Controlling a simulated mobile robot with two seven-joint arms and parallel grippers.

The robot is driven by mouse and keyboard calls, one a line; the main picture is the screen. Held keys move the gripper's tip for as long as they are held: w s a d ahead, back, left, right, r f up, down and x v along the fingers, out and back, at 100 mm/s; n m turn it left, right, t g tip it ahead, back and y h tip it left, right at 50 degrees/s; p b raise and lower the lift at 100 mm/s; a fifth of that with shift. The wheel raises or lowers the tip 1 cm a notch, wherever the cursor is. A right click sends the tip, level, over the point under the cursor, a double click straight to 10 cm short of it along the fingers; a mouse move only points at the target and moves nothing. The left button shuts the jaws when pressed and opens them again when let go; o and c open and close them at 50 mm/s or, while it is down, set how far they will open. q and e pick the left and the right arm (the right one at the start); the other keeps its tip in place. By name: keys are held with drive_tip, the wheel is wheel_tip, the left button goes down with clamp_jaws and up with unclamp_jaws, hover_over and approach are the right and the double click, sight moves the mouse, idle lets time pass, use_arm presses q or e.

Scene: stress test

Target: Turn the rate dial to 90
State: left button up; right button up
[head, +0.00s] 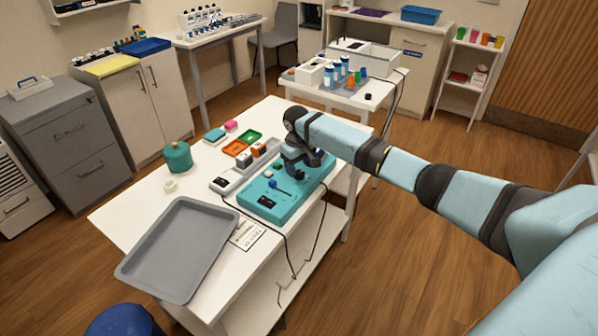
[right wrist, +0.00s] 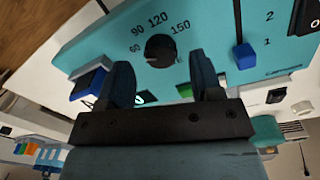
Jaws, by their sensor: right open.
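The rate dial (right wrist: 160,48) is a round black knob on a teal device (right wrist: 205,35), which also shows on the white table in the head view (head: 255,209). Numbers including 90, 120 and 150 are printed around the dial. I cannot clearly read where its pointer stands. My right gripper (right wrist: 160,68) is open, its two fingers spread on either side of the dial's near side, with no clear contact; in the head view, it (head: 302,168) is over the device's far part and hides the dial. My left gripper is not in view.
A blue lever (right wrist: 243,56) marked 1 and 2 and a green button (right wrist: 185,91) are near the dial. A grey tray (head: 178,250), a teal pot (head: 177,157) and a grey-white device (head: 226,183) share the table. A cable hangs over its front edge.

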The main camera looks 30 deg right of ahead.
sight(299, 175)
drive_tip(key=shift+f, duration=1.2)
